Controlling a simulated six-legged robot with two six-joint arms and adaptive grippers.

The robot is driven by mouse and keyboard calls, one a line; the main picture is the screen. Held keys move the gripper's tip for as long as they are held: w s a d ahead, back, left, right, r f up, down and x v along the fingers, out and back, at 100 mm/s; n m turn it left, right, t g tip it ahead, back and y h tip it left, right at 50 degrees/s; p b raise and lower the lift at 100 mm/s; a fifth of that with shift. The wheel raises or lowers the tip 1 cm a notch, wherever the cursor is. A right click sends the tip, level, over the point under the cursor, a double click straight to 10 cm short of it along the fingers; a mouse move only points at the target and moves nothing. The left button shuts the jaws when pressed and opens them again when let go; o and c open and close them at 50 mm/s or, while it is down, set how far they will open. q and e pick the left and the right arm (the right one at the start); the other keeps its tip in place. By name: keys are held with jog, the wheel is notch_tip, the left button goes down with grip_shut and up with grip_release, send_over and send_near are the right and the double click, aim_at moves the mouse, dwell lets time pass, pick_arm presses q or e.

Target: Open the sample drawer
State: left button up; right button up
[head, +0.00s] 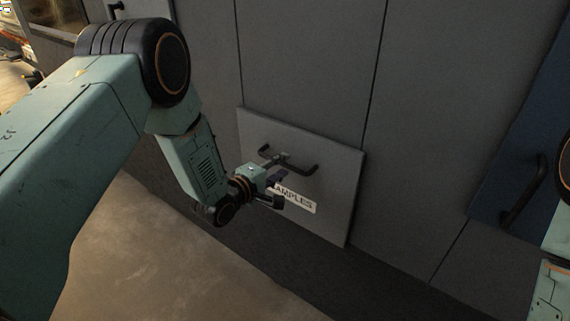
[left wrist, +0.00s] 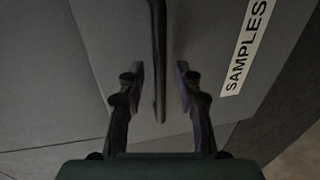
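The sample drawer (head: 335,175) is a grey square front in the grey wall, with a white label (head: 295,198) reading "SAMPLES", partly covered by my gripper in the head view. Its dark bar handle (head: 290,163) sits above the label. The drawer front looks closed. My left gripper (head: 279,190) is just in front of the drawer, below and left of the handle in the head view. In the left wrist view its two fingers (left wrist: 160,85) are spread, with the handle (left wrist: 159,50) between them and a gap on each side. My right gripper is not seen.
A blue panel (head: 520,140) with a dark handle (head: 524,192) is at the right. Grey cabinet panels (head: 300,60) surround the drawer. The brown floor (head: 150,255) is clear below. Part of my right arm shows at the right edge.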

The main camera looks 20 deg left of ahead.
pick_arm(q)
jog(key=shift+w+f, duration=0.25)
jog(key=shift+w, duration=0.65)
jog(key=shift+d+r, duration=0.1)
jog(key=shift+d, duration=0.1)
jog(key=shift+d, duration=0.1)
jog(key=shift+w, duration=0.15)
jog(key=shift+w, duration=0.1)
jog(key=c, duration=0.6)
grip_shut()
